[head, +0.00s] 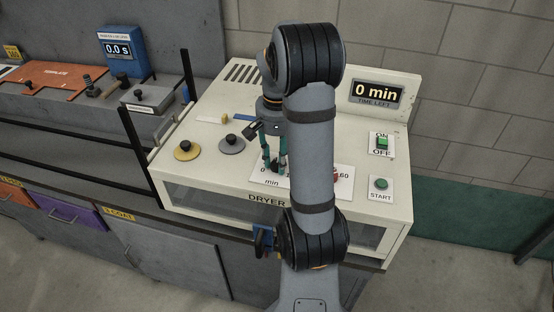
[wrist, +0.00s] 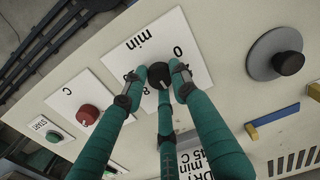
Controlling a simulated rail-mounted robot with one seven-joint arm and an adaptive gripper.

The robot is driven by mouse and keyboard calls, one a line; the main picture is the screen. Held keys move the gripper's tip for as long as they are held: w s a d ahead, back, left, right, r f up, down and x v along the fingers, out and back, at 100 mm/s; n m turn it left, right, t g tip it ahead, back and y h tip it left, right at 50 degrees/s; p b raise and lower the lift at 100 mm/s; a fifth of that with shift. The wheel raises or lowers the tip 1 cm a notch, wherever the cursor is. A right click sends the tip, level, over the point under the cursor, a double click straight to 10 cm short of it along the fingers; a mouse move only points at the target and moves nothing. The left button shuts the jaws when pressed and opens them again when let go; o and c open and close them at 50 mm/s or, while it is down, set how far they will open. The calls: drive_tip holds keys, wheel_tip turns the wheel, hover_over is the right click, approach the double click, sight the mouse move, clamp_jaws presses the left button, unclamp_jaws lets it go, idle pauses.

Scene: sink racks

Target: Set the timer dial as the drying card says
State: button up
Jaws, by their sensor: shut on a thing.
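The dryer panel (head: 225,165) is cream, and its timer display (head: 376,94) reads 0 min. My gripper (head: 274,166) is down at the timer dial on the front left of the panel. In the wrist view the black timer dial (wrist: 160,74) sits on a white card (wrist: 172,38) marked "min" and 0, and the teal fingers of my gripper (wrist: 159,88) are closed around it. The dial's pointer is hidden. A drying card (wrist: 196,160) shows part of "DRY" and "45 C" behind a finger; its minutes text is cut off.
A red knob (wrist: 88,114) on a card marked C and a green START button (head: 381,184) are nearby. A green ON/OFF switch (head: 383,142) is at the right. Yellow (head: 187,149) and grey (head: 232,144) round plates with knobs lie left of my gripper.

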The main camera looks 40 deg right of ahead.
sight(277, 163)
drive_tip(key=shift+w+n, duration=0.1)
drive_tip(key=shift+n, duration=2)
drive_tip(key=o, duration=1.2)
drive_tip(key=shift+c, duration=0.2)
wheel_tip(277, 163, up, 12)
